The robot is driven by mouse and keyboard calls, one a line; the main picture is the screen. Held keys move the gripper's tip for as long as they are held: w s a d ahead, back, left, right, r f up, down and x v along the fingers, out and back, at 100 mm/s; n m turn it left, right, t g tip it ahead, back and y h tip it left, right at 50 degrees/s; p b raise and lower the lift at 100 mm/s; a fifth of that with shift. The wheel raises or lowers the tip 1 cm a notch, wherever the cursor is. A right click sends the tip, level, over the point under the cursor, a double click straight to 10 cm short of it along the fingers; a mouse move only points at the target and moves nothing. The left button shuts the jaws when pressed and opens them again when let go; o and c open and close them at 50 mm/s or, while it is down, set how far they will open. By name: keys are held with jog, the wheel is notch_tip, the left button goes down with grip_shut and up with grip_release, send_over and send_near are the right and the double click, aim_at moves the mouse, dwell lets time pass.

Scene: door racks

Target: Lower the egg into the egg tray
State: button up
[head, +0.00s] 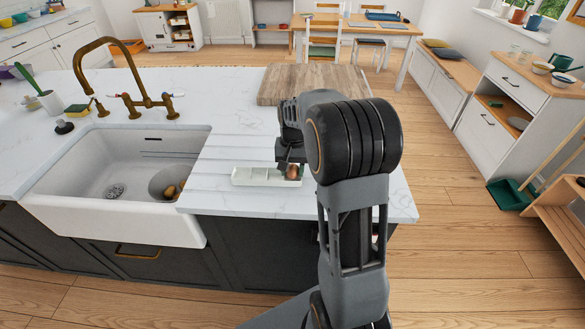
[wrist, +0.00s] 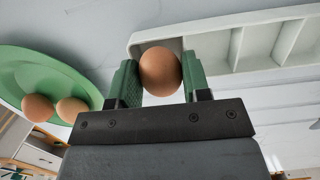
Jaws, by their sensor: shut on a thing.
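My gripper (head: 290,168) points down over the counter, with its green-padded fingers (wrist: 160,80) shut on a brown egg (wrist: 160,72). The egg (head: 293,173) also shows in the head view, at the right end of the white egg tray (head: 258,176). In the wrist view the egg overlaps the end compartment of the tray (wrist: 236,48); I cannot tell whether it touches the tray floor. The other visible compartments look empty. Two more brown eggs (wrist: 72,108) lie on a green dish (wrist: 45,72). I cannot make out that dish in the head view; my arm covers part of the counter.
A white sink (head: 125,180) with a brass tap (head: 140,100) lies left of the tray. A wooden board (head: 275,85) lies behind my gripper. The counter's front edge runs close in front of the tray. Grooved counter between sink and tray is clear.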

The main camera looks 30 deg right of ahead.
jog(key=o, duration=0.7)
notch_tip(320, 180, up, 14)
jog(key=w, duration=0.1)
jog(key=n+t, duration=0.1)
send_over(293, 166)
notch_tip(293, 166, down, 5)
jog(key=shift+a+r, duration=0.1)
jog(key=shift+r, duration=0.1)
jog(key=s+a+f+n+t, duration=0.1)
jog(key=s+a+n+t, duration=0.1)
jog(key=s+a, duration=0.3)
jog(key=s+a+f+n+t, duration=0.1)
jog(key=s+a+n+t, duration=0.1)
jog(key=s, duration=0.9)
jog(key=shift+s+a+n+h, duration=0.25)
jog(key=shift+a+n, duration=0.25)
jog(key=shift+a, duration=0.85)
